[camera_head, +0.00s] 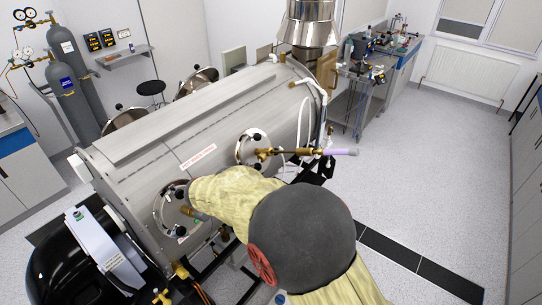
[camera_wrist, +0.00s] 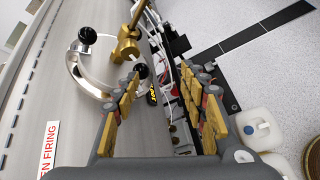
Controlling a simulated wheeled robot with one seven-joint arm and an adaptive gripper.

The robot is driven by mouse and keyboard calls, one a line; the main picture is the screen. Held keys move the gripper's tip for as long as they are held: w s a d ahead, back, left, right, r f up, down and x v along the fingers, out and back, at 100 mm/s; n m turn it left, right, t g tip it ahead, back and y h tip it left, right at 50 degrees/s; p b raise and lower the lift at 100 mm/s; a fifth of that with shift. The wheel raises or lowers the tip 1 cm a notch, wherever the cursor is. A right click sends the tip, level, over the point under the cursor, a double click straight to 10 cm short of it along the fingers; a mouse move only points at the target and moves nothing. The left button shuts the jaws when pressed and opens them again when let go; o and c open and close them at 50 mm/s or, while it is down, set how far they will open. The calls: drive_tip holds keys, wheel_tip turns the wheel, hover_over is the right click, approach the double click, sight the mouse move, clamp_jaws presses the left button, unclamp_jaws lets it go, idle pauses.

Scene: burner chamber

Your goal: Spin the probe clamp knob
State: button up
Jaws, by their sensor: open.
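The brass probe clamp fitting (camera_head: 264,153) sits at the right-hand round port of the steel chamber. A probe with a lilac end (camera_head: 340,152) runs out to the right from it. In the wrist view the brass fitting (camera_wrist: 127,46) shows ahead, beyond the left finger. Black ball knobs (camera_wrist: 88,35) stand by the port's steel ring (camera_wrist: 82,78); I cannot tell which knob is the clamp's. My gripper (camera_wrist: 163,75) is open and empty, its fingers apart and short of the fitting. In the head view my arm hides the gripper.
The chamber (camera_head: 180,125) carries a second port (camera_head: 172,208) at lower left and a warning label (camera_head: 198,154). Hoses and dark framework lie right of the fitting. White containers (camera_wrist: 258,130) stand on the floor at right. Open floor (camera_head: 430,170) lies to the right.

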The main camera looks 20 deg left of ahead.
sight(261, 157)
drive_tip(key=shift+w+r+n+t+p, duration=0.15)
drive_tip(key=shift+w+n+t+p, duration=0.2)
drive_tip(key=shift+w, duration=1.1)
drive_tip(key=shift+w+r+n+t+p, duration=0.1)
drive_tip(key=shift+w+n+t+p, duration=0.25)
drive_tip(key=shift+w, duration=1.15)
drive_tip(key=shift+w+r+n+t+p, duration=0.2)
drive_tip(key=shift+w+t+p, duration=0.15)
drive_tip(key=shift+w, duration=1.1)
drive_tip(key=c, duration=0.3)
drive_tip(key=c, duration=0.8)
clamp_jaws()
drive_tip(key=shift+a+p, duration=0.1)
drive_tip(key=shift+p, duration=0.25)
